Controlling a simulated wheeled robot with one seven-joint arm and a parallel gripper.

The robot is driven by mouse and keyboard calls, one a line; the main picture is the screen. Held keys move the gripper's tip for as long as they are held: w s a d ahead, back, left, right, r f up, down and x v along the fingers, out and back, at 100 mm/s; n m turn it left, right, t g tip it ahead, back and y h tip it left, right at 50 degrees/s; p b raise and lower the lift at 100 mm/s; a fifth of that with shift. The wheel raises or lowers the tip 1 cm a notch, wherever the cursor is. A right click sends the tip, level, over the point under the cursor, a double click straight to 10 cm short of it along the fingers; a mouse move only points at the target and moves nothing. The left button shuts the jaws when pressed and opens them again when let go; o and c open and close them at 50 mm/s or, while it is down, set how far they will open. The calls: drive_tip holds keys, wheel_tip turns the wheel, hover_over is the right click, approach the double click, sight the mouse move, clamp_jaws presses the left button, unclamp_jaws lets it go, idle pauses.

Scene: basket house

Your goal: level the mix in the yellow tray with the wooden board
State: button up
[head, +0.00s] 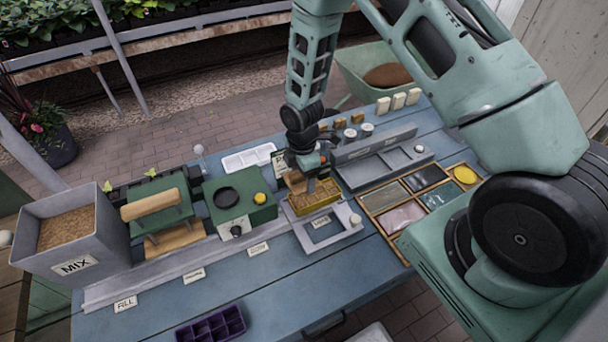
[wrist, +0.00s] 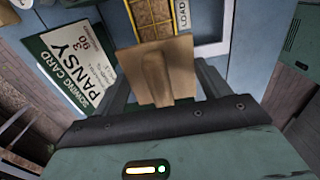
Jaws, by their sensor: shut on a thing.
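The yellow tray (head: 318,206) sits on a grey holder near the middle of the blue bench, with brown mix in its cells. Part of it shows at the top of the wrist view (wrist: 133,18). My gripper (head: 305,172) is over the tray's back left side. It is shut on the wooden board (wrist: 155,72), gripping its raised handle. In the head view the board (head: 296,183) is at the tray's back left corner. I cannot tell whether the board touches the mix. The board hides part of the tray in the wrist view.
A grey MIX hopper (head: 68,230) and a green machine (head: 240,208) stand to the left. A PANSY sowing card (wrist: 72,62) stands close to my gripper. A wooden divided box (head: 415,200) lies right, and a purple tray (head: 211,325) is at the front.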

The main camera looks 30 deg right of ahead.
drive_tip(key=shift+r, duration=0.1)
drive_tip(key=shift+r+p, duration=2.05)
drive_tip(key=shift+r, duration=0.9)
drive_tip(key=shift+f, duration=0.1)
